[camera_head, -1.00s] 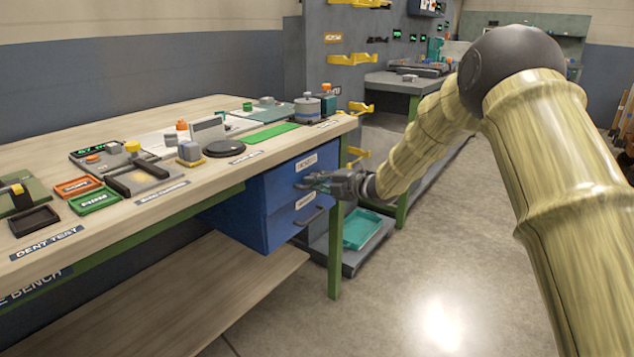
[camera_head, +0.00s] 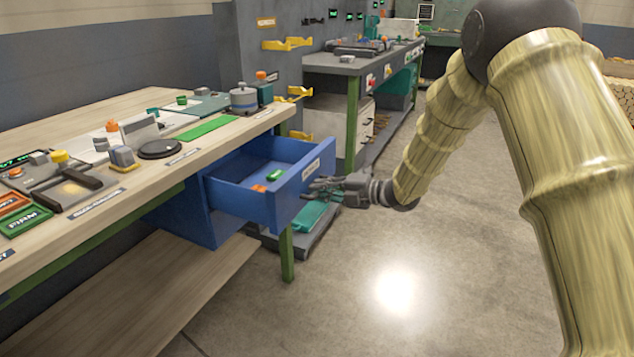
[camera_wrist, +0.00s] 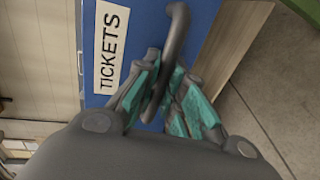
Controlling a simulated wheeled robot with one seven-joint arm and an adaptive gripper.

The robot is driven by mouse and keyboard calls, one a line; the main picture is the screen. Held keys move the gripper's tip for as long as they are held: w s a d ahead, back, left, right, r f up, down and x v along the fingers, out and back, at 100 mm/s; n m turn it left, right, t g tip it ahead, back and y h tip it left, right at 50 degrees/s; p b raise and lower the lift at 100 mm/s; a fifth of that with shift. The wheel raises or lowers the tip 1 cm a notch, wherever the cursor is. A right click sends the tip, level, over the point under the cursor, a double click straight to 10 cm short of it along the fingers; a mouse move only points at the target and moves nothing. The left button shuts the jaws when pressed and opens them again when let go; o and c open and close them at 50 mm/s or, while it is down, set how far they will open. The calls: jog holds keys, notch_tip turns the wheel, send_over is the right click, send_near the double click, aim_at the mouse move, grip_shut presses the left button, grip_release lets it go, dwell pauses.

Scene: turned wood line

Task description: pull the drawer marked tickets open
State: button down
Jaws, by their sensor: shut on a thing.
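The blue drawer (camera_head: 245,205) under the workbench stands pulled out, with a small green item (camera_head: 274,175) and an orange item (camera_head: 259,188) inside. In the wrist view its blue front carries a white label (camera_wrist: 111,48) reading TICKETS. A dark bar handle (camera_wrist: 178,35) is fixed beside the label. My gripper (camera_wrist: 160,92) is shut on the handle, its teal-padded fingers on either side of it. In the head view my gripper (camera_head: 322,186) is at the drawer front, and the handle is mostly hidden behind the fingers.
The wooden workbench top (camera_head: 215,150) above the drawer holds trays, a black disc and a green mat (camera_head: 207,128). A green bench leg (camera_head: 287,255) stands below the drawer. A teal tray (camera_head: 312,214) is low behind my gripper. Open floor (camera_head: 440,250) lies to the right.

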jog(key=shift+f+v, duration=0.2)
jog(key=shift+v, duration=0.9)
jog(key=c, duration=1.5)
grip_release()
jog(key=shift+d, duration=0.15)
jog(key=v, duration=1.2)
jog(key=shift+r, duration=0.1)
